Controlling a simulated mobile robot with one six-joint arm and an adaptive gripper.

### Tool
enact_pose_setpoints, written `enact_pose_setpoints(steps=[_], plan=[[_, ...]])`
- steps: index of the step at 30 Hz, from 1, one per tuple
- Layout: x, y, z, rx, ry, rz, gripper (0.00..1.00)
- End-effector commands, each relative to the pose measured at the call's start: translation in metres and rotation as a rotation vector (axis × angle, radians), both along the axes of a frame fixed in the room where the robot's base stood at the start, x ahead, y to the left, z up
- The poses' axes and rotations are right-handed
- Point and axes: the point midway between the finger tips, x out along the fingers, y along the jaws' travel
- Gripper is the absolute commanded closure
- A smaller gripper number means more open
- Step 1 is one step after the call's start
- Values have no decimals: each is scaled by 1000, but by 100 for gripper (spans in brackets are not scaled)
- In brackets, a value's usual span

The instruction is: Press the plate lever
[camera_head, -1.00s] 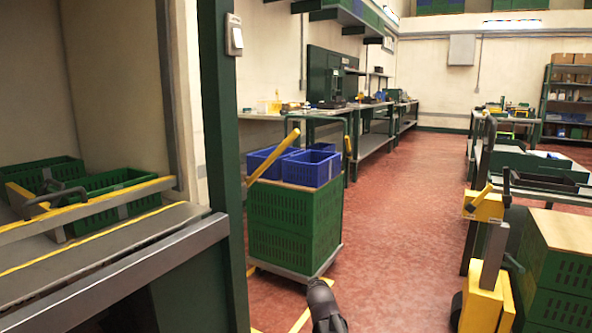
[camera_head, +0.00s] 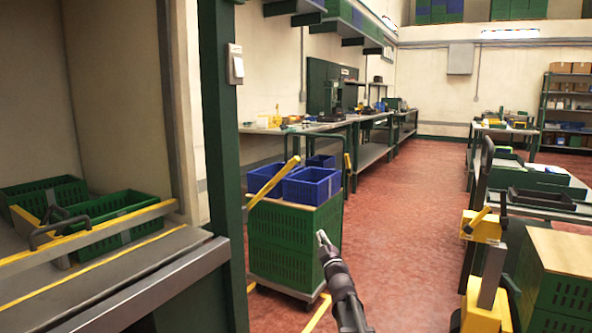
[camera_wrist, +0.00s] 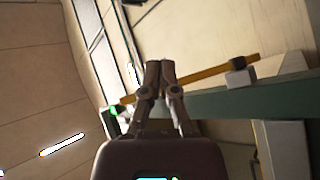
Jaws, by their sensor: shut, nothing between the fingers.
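A yellow lever (camera_head: 274,183) slants up and to the right from the dark green post (camera_head: 222,150), in front of blue bins in the head view. I take this as the plate lever, though no label shows. A yellow bar (camera_wrist: 205,73) with a pale block crosses the wrist view beside a green beam (camera_wrist: 240,97). My gripper (camera_head: 322,238) is below and right of the lever in the head view, pointing up. In the wrist view, my gripper (camera_wrist: 160,65) has its fingertips together, overlapping the bar; contact cannot be told.
A green crate cart (camera_head: 290,245) with blue bins (camera_head: 312,184) stands behind my gripper. At left is a bench with green crates (camera_head: 110,220) and a yellow-edged rail. At right are a yellow device (camera_head: 487,226) and another crate cart. The red floor aisle (camera_head: 400,210) is clear.

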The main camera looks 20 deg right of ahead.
Motion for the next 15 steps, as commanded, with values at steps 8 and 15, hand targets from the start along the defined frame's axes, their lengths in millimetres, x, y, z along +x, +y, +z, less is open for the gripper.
enact_pose_setpoints(steps=[8, 15], plan=[[0, 0, 51, -148, -197, 92, 100], [-9, 3, 84, -276, -362, 184, 100]])
